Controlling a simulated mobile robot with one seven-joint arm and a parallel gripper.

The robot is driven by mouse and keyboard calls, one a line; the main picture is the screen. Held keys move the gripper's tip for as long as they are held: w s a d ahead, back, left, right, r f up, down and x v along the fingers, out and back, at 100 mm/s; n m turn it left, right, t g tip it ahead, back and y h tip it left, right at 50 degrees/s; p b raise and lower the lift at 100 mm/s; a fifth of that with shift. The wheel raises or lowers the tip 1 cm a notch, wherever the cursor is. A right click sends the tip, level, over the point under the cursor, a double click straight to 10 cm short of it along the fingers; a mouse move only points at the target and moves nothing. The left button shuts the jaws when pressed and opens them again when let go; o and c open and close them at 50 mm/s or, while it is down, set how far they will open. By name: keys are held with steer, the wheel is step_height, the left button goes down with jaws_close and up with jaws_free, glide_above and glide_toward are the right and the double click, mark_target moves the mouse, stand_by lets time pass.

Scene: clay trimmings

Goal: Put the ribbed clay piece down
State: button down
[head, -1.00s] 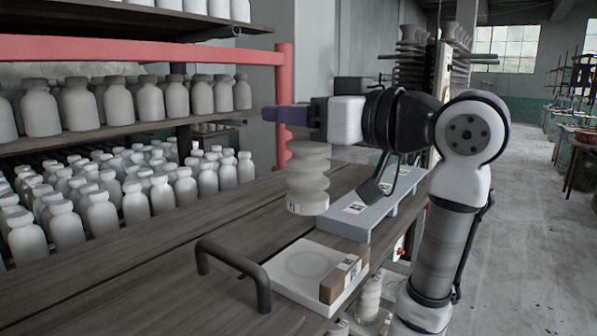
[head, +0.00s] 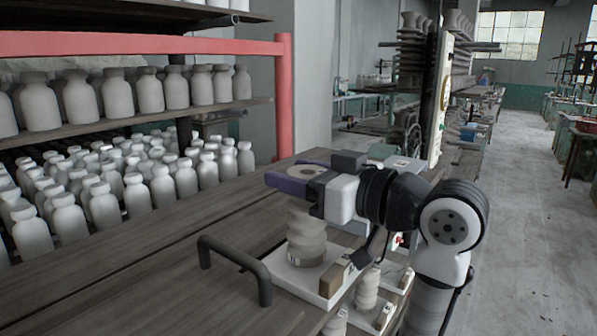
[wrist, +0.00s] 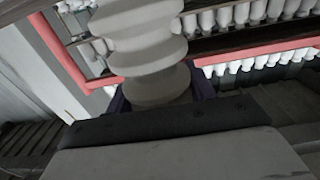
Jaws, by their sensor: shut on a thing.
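The ribbed clay piece (head: 307,240) is pale and ringed, and hangs upright below my gripper (head: 292,178). The purple fingers are shut around its upper end. Its base is over the white square tray (head: 308,284), inside the bare area beside a brown block (head: 336,278). I cannot tell whether the base touches the tray or is slightly above it. In the wrist view the clay piece (wrist: 145,45) fills the upper middle, with purple finger parts beside its near end; its far end is cut off by the frame.
A black bar handle (head: 235,262) rises from the wooden table (head: 150,290) left of the tray. Shelves of pale bottles (head: 150,92) stand at the left behind a red rail (head: 284,95). More ribbed pieces (head: 367,290) stand lower at the right. The table's left part is clear.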

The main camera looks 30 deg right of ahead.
steer(key=shift+f, duration=0.2)
steer(key=c, duration=0.5)
jaws_free()
steer(key=shift+r, duration=0.2)
steer(key=b+v, duration=0.5)
steer(key=v, duration=0.7)
